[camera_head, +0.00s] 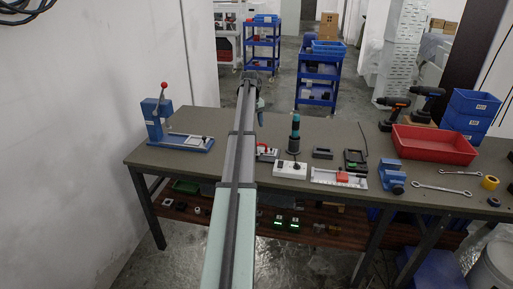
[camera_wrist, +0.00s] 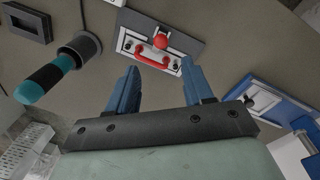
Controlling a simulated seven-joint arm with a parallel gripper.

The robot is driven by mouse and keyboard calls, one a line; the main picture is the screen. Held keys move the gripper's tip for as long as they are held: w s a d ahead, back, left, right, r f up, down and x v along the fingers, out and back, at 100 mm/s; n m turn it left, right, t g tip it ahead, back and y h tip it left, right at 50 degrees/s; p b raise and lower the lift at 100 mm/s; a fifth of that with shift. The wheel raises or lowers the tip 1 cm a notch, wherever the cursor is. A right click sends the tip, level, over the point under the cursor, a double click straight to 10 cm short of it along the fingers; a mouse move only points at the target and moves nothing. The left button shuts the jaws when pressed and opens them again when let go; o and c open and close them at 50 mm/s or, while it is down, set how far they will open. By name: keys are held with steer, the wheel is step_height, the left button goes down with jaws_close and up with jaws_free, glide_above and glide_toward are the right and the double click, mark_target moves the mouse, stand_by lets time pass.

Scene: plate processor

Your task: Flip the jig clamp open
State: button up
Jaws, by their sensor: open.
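The jig clamp (camera_wrist: 193,47) shows in the wrist view as a grey plate with a pale metal fixture, a curved red handle (camera_wrist: 152,61) and a round red knob (camera_wrist: 160,41). The handle appears low against the fixture. My gripper (camera_wrist: 159,66) is open and empty, its two blue fingers pointing at the clamp, one on each side of the handle. I cannot tell whether they touch it.
A blue lever press (camera_head: 158,120) stands left of the clamp; its base (camera_wrist: 275,105) shows at right in the wrist view. A teal-handled driver (camera_head: 294,130) stands upright to the right. Farther right are a dark tray (camera_head: 322,153) and a red bin (camera_head: 433,145).

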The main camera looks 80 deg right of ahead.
steer(key=f, duration=0.8)
steer(key=s+f, duration=0.1)
steer(key=f, duration=0.4)
steer(key=shift+d, duration=0.3)
jaws_close()
